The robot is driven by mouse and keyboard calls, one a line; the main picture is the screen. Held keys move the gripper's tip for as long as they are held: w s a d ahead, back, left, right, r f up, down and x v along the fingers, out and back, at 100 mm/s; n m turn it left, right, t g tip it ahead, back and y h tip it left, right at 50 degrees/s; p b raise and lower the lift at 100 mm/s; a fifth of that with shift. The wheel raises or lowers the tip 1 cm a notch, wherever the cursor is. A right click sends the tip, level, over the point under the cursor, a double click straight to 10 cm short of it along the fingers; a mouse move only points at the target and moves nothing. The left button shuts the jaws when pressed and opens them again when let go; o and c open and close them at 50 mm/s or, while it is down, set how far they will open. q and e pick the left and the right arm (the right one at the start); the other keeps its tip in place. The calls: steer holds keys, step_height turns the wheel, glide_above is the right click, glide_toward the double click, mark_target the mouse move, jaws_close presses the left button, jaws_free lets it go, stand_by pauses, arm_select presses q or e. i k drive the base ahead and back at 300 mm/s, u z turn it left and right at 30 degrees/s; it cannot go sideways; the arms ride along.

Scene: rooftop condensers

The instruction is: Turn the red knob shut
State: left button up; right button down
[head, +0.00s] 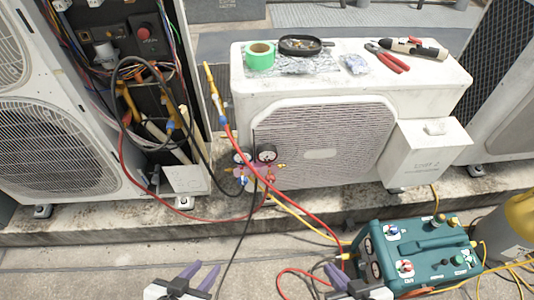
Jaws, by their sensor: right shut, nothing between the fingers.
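Several red controls show in the head view. A small red knob (270,179) is on the manifold gauge set, below the right-hand gauge (266,154). Another red knob (405,267) is on top of the teal machine (420,246). I cannot tell how far either is turned. My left gripper (205,268) is at the bottom edge, its purple fingers apart with nothing between them. My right gripper (335,270) is at the bottom edge, shut and empty, left of the teal machine. Both grippers are apart from the knobs.
Red, yellow and black hoses cross the space before the gauges. An open wiring cabinet (150,100) is left; a cylinder (510,235) is right.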

mark_target(269, 178)
steer(key=k, duration=1.2)
steer(key=u, duration=0.75)
steer(key=i, duration=0.45)
steer(key=u, duration=0.6)
steer(key=i, duration=0.9)
steer(key=z, duration=0.7)
steer(key=i, duration=0.6)
steer(key=z, duration=0.6)
